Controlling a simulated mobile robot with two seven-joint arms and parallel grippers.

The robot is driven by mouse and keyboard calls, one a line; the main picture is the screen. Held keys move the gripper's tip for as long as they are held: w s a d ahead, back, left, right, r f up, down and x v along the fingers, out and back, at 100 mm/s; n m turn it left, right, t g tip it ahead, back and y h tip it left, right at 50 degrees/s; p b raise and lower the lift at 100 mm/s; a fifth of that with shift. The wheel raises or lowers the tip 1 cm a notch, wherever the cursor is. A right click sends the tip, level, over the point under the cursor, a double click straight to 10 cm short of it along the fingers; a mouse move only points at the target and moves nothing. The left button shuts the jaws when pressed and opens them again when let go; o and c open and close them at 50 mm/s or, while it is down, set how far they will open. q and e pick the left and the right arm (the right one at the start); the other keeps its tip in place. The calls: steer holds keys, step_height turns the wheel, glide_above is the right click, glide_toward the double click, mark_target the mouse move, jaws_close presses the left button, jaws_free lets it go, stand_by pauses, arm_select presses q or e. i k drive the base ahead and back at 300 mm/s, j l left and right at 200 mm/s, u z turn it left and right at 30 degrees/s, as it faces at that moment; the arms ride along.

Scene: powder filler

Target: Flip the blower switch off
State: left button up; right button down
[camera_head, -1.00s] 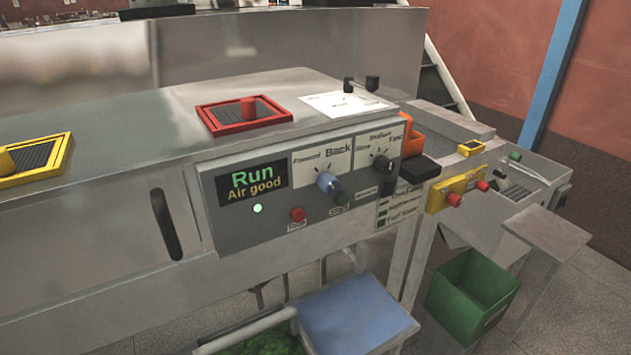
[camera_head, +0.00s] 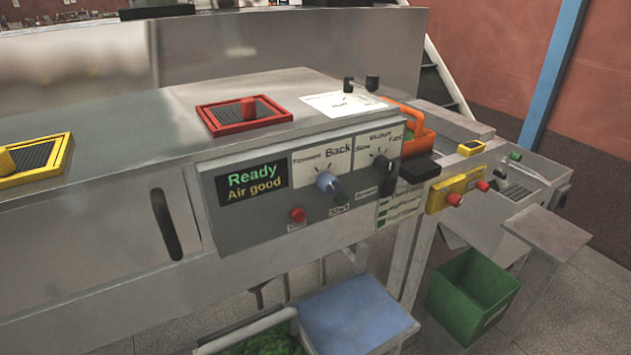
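A control panel (camera_head: 230,215) is on the front of the grey machine. Its display (camera_head: 252,188) reads "Ready" in green and "Air good" in yellow. A blue-grey knob (camera_head: 327,182) sits below labels, one reading "Back". A black knob (camera_head: 381,164) sits to its right under a label ending in "Fast". A red button (camera_head: 297,215) and a dark green button (camera_head: 340,198) are below. On the top edge is a white label plate (camera_head: 335,102) with small black-tipped levers (camera_head: 371,83) above it. I cannot read which control is the blower switch. Neither gripper is in view.
Red-framed (camera_head: 244,115) and yellow-framed (camera_head: 36,159) pads are on the machine top. An orange basket (camera_head: 418,143) with green contents is behind the panel's right end. A blue surface (camera_head: 357,318) is below.

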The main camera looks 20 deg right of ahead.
mark_target(388, 187)
steer(key=z, duration=1.25)
